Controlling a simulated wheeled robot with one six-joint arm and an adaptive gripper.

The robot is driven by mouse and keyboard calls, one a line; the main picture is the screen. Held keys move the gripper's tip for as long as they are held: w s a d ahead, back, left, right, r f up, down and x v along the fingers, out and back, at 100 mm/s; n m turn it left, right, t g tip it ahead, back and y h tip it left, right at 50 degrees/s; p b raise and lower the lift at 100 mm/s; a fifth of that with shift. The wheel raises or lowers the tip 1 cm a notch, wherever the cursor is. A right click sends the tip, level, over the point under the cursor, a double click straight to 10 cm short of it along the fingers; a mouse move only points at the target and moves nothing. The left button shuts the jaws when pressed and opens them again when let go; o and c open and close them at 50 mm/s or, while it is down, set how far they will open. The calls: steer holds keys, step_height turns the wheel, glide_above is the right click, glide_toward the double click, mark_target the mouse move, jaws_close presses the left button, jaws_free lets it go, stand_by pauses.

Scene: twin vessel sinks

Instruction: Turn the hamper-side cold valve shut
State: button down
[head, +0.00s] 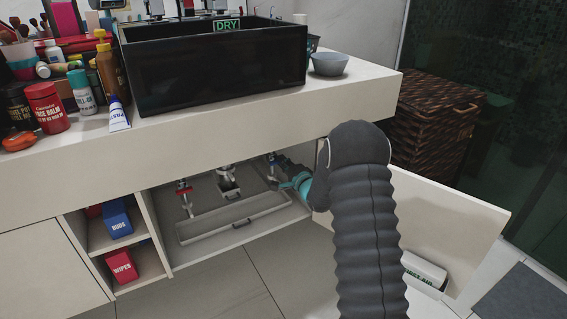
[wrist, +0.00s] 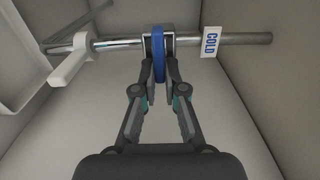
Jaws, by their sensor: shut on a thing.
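The cold valve's blue handle (wrist: 159,45) shows in the wrist view, edge-on, on a metal pipe (wrist: 245,39). A white tag reading COLD (wrist: 210,42) hangs on the pipe just right of it. My gripper (wrist: 160,68) is shut on the blue handle, one finger on each side. In the head view my gripper (head: 278,172) reaches into the right part of the open cabinet under the black sink, on the side nearer the wicker hamper (head: 430,125). There the handle is mostly hidden by my gripper and arm.
An open cabinet door (head: 455,215) stands right of my arm. A red-handled valve (head: 184,188), a drain trap (head: 228,185) and a pale tray (head: 235,218) are inside the cabinet. In the wrist view a white lever-like part (wrist: 68,70) lies left of the handle.

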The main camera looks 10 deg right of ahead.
steer(key=c, duration=1.2)
jaws_free()
steer(key=shift+c, duration=0.2)
steer(key=v, duration=1.2)
